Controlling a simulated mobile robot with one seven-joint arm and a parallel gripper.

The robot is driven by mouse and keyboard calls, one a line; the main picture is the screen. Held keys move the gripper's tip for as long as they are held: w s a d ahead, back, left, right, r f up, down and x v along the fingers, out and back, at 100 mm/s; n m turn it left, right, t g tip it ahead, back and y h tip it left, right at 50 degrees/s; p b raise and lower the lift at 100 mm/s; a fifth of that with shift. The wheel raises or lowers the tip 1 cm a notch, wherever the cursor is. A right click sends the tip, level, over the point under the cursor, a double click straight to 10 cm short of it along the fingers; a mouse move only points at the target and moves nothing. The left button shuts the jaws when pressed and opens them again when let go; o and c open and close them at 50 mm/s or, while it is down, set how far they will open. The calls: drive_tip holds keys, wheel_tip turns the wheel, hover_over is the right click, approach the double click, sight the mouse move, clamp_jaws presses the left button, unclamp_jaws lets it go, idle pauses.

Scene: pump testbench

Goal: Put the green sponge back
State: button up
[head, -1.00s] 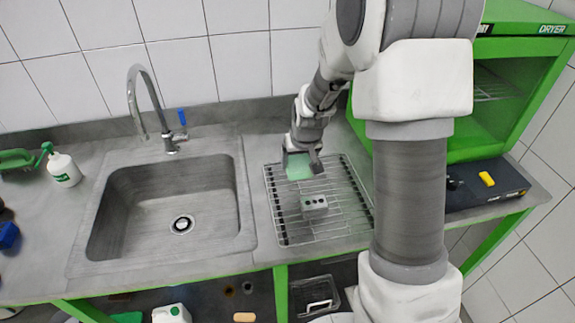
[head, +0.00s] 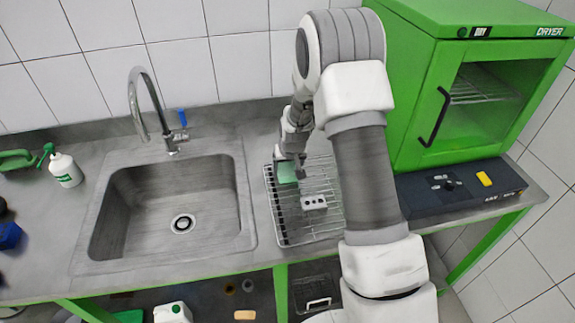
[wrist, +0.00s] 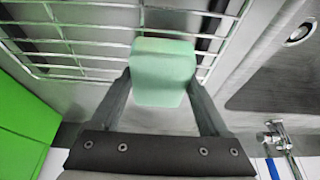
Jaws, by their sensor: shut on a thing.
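The green sponge (head: 287,172) is held by my gripper (head: 290,168) over the back left part of the wire drying rack (head: 297,234). In the wrist view the sponge (wrist: 163,72) is a pale green block between the two fingers of my gripper (wrist: 160,88). The fingers touch its two sides. The rack's bars (wrist: 75,48) lie beyond it. I cannot tell how high the sponge is above the rack.
A small light block with dark holes (head: 313,203) sits on the rack. The sink (head: 115,235) with its tap (head: 138,95) is left of the rack. A green dryer (head: 415,65) stands to the right. A white spray bottle (head: 65,170) is at the far left.

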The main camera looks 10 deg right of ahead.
drive_tip(key=shift+f, duration=0.1)
drive_tip(key=o, duration=1.2)
drive_tip(key=shift+c, duration=0.2)
